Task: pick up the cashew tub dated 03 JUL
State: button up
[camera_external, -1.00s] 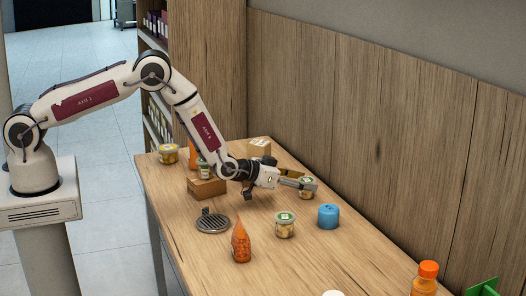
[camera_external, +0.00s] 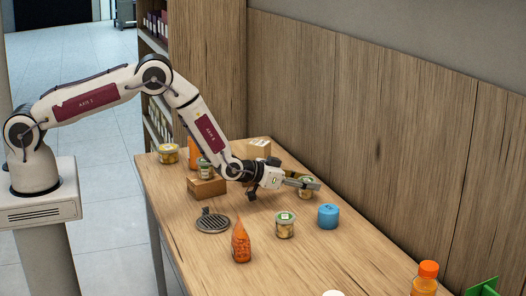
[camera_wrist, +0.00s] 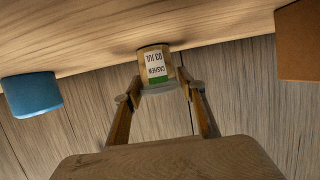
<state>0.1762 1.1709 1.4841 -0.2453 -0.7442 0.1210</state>
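The cashew tub (camera_wrist: 154,66) shows in the wrist view with a white and green label reading CASHEW 03 JUL. It appears upside down there, its lid towards me. My gripper (camera_wrist: 163,88) is open, with one fingertip close to each side of the tub near the lid. Whether the fingertips touch it is unclear. In the external view the same tub (camera_external: 306,192) stands on the table near the wall, partly hidden by my gripper (camera_external: 302,183).
Other tubs stand at the front middle (camera_external: 285,225), at the far left (camera_external: 168,154) and on a brown box (camera_external: 207,188). A blue container (camera_external: 328,216) is near the target tub. An orange bottle (camera_external: 241,243) and a round dark grate (camera_external: 213,222) are further left. A wooden wall (camera_external: 380,120) runs behind.

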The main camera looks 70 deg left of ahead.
aim_at(307, 179)
jog(key=shift+r, duration=0.15)
jog(key=shift+r, duration=4.9)
